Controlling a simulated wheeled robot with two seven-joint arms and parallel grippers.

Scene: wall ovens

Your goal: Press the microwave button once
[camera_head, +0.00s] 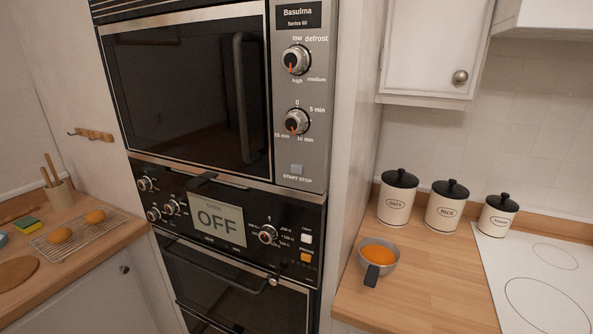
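The microwave (185,85) is built into the tall unit in the middle of the head view, its dark glass door shut. Its grey control panel (301,150) runs down the right side with two round dials. Nothing covers the button. Neither of my grippers shows in this view.
Below is an oven with a display (216,220) reading OFF. A right counter (420,290) holds canisters (446,207) and an orange-filled pan (379,258). A left counter holds a rack (78,234) with bread rolls. A wall cabinet (432,45) hangs upper right.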

